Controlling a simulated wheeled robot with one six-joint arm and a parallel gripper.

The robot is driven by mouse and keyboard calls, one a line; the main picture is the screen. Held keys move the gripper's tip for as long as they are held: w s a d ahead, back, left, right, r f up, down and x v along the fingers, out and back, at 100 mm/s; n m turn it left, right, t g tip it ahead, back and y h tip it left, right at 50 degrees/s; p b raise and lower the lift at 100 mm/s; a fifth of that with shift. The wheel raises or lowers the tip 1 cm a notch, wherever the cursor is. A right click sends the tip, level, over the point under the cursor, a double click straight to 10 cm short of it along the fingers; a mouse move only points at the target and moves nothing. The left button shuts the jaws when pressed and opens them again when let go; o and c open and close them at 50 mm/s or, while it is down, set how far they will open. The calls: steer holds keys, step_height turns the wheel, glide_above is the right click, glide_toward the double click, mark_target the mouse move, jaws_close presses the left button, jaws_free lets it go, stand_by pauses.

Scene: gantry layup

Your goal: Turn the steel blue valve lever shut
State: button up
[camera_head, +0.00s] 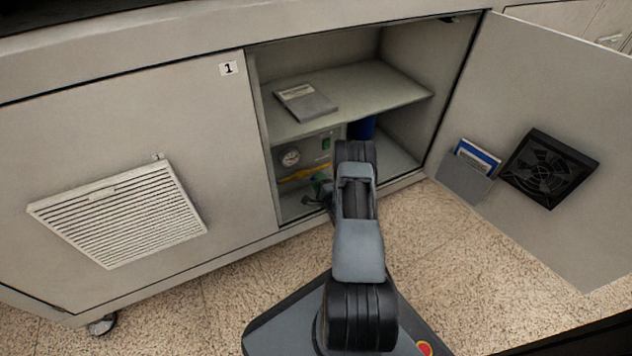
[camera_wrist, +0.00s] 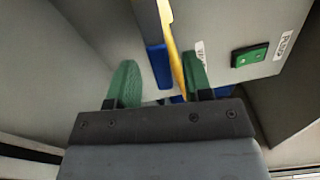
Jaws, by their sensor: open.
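In the wrist view, a blue bar (camera_wrist: 158,66), which looks like the valve lever, shows between the two green fingers of my gripper (camera_wrist: 161,76). The gripper is open, and the bar is nearer the right finger. I cannot tell whether the bar lies between the fingers in depth or beyond them. A yellow pipe or strip (camera_wrist: 172,45) runs beside the bar and passes close to the right finger. In the head view, my gripper (camera_head: 319,190) is inside the open cabinet, low in front of the grey unit; my arm hides the lever there.
The grey unit has a round gauge (camera_head: 290,157) and a green switch, also in the wrist view (camera_wrist: 250,56). A shelf (camera_head: 375,88) with a grey booklet (camera_head: 305,102) lies above. The open door (camera_head: 575,90) stands right, with a black fan grille (camera_head: 547,168).

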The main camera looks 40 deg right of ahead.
steer(key=shift+w+d, duration=0.15)
steer(key=shift+w, duration=0.85)
jaws_close()
